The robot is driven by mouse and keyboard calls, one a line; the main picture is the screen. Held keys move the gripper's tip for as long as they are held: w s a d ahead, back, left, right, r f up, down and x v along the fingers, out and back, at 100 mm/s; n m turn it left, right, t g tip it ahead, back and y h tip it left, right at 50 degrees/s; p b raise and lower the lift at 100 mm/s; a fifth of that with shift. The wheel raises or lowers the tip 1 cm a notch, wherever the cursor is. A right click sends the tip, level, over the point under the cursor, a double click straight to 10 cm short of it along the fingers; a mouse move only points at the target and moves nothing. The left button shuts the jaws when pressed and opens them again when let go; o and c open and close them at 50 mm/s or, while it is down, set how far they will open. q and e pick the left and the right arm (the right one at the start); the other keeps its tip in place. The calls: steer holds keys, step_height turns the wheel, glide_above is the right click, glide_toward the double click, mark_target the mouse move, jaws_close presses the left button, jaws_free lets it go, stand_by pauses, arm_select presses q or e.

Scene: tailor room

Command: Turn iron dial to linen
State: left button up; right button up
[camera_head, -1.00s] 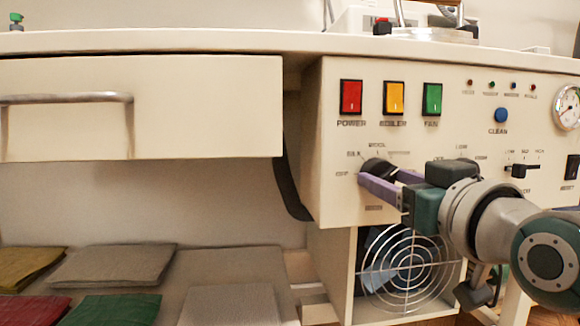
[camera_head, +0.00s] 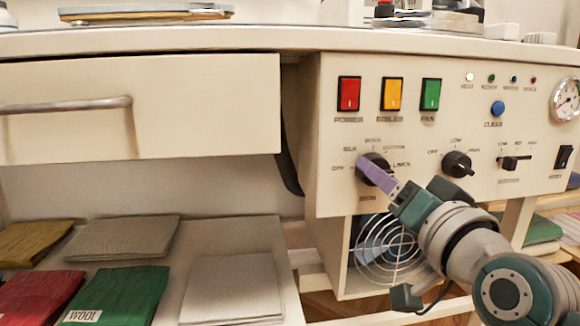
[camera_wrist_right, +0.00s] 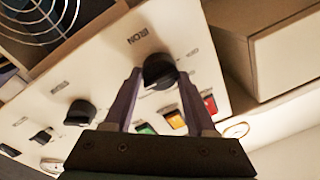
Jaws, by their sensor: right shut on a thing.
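The iron dial (camera_head: 375,160) is a black round knob at the lower left of the cream control panel (camera_head: 330,115). Labels around it read off, silk, wool, cotton and linen, with linen (camera_head: 402,163) on its right. My right gripper (camera_head: 370,170), with purple fingers, is shut on this dial. In the right wrist view, the dial (camera_wrist_right: 159,70) lies between the two fingertips (camera_wrist_right: 160,76), under the word "IRON". The fingers cover part of the dial, so I cannot tell exactly where its pointer stands. My left gripper is not in view.
Red, yellow and green switches (camera_head: 392,94) sit above the dial. A round fan grille (camera_head: 390,250) is below. A drawer (camera_head: 200,110) and folded cloths (camera_head: 232,288) are at left.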

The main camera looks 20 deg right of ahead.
stand_by(0.3)
steer(key=o, duration=1.4)
steer(key=p+v, duration=0.3)
steer(key=v, duration=0.7)
